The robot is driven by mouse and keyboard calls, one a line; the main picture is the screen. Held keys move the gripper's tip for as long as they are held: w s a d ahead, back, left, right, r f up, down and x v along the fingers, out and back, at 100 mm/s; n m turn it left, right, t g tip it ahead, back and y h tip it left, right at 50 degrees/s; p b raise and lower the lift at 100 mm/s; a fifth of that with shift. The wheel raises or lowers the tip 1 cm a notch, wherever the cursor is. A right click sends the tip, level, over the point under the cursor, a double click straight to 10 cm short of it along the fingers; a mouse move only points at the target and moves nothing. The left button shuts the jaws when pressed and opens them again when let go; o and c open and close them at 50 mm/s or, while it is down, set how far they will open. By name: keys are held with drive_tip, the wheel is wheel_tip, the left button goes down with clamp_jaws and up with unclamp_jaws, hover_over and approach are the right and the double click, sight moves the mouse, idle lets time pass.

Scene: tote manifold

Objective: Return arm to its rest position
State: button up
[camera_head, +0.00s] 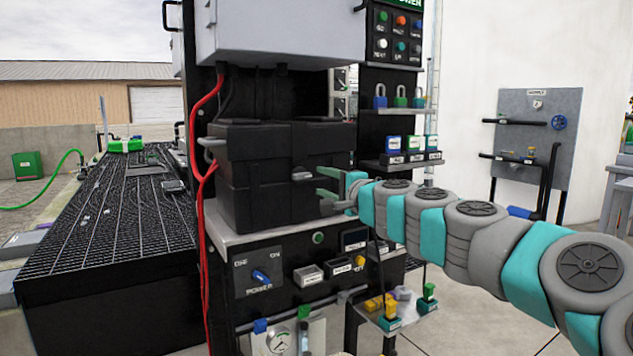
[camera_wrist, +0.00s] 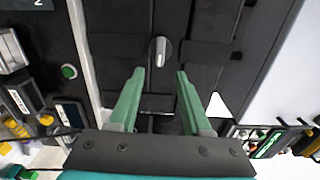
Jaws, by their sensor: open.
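My gripper (camera_head: 330,184) is open and empty at the end of my teal and grey arm, which reaches in from the right. In the wrist view its two green fingers (camera_wrist: 155,102) stand apart, pointing at the front of a black box (camera_wrist: 200,25). A grey oval knob or latch (camera_wrist: 160,52) on that box lies just beyond and between the fingertips. In the head view the black box (camera_head: 255,180) sits on a grey ledge, with the same grey latch (camera_head: 302,174) on its front. I cannot tell whether a fingertip touches the box.
A shelf rack with padlocks (camera_head: 400,97) and small boxes (camera_head: 408,150) stands right behind my gripper. Red cables (camera_head: 202,190) hang at the left. A black grated table (camera_head: 105,215) stands further left.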

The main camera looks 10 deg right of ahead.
drive_tip(key=shift+v, duration=0.9)
drive_tip(key=shift+f, duration=0.1)
drive_tip(key=s+a+f+n+g+y, duration=0.2)
drive_tip(key=s+a+f+n+g, duration=0.15)
drive_tip(key=s+a+n, duration=0.35)
drive_tip(key=s+a+f+n+g+y, duration=0.25)
drive_tip(key=s+a+f, duration=0.2)
drive_tip(key=a, duration=0.45)
drive_tip(key=s+a+f+n+g+h, duration=0.2)
drive_tip(key=s+f+n+g, duration=0.15)
drive_tip(key=s+f, duration=0.4)
drive_tip(key=s+d+f+g+h, duration=0.2)
drive_tip(key=s+f, duration=0.4)
drive_tip(key=s, duration=0.3)
drive_tip(key=s+d+f+n+g+h, duration=0.1)
drive_tip(key=s+d+f+g+h, duration=0.2)
drive_tip(key=s+d+f, duration=0.3)
drive_tip(key=s+d+f+g+h, duration=0.3)
drive_tip(key=s+d+f, duration=0.3)
drive_tip(key=s, duration=0.7)
drive_tip(key=shift+d+f+n+g+p, duration=0.15)
drive_tip(key=shift+f+n+g+p, duration=0.25)
drive_tip(key=shift+g, duration=0.35)
